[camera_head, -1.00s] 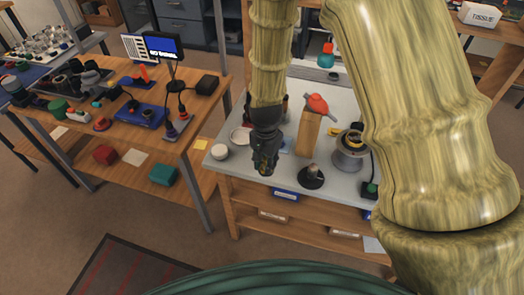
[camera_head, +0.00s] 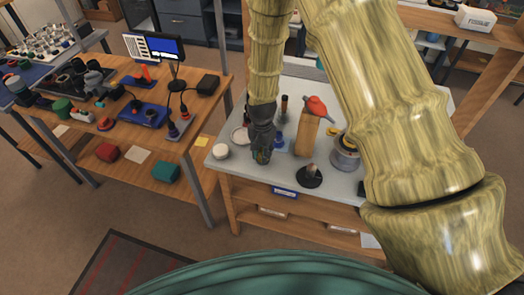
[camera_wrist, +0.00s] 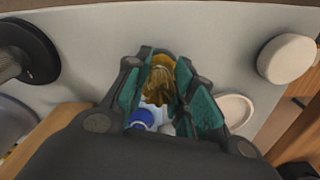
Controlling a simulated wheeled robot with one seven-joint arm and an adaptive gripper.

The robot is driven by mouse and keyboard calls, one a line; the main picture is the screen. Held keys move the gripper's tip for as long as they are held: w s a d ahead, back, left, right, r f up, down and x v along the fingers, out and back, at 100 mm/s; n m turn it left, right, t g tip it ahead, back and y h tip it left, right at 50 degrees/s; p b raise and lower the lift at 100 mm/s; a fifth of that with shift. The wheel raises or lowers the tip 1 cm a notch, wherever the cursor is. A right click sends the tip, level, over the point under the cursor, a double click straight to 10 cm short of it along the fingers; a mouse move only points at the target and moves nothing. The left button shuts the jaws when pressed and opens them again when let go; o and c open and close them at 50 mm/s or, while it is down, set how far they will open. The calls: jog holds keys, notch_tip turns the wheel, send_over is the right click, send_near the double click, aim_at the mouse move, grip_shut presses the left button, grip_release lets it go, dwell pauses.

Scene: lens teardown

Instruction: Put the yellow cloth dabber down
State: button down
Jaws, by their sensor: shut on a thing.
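My gripper (camera_head: 262,158) points down over the front left part of the grey-topped table (camera_head: 340,195). In the wrist view my gripper (camera_wrist: 163,100) has its green-padded fingers closed around the yellow cloth dabber (camera_wrist: 161,80), whose yellow-brown end shows between them. In the head view the fingers mostly hide the dabber. I cannot tell whether it touches the tabletop. A blue-topped item (camera_wrist: 143,117) shows close beside the fingers in the wrist view.
A white round jar (camera_head: 220,152) and a pale dish (camera_head: 238,135) stand left of my gripper. To the right are a wooden block (camera_head: 306,138) with a red item (camera_head: 316,106) on top, a black round stand (camera_head: 309,177) and a metal pot (camera_head: 344,158). Bare tabletop shows along the front edge.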

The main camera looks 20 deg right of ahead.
jog(key=shift+f, duration=0.25)
jog(key=c, duration=1.2)
grip_release()
jog(key=shift+r, duration=0.25)
notch_tip(320, 180, up, 12)
jog(key=b, duration=0.3)
jog(key=shift+b, duration=0.35)
jog(key=shift+s+f, duration=0.1)
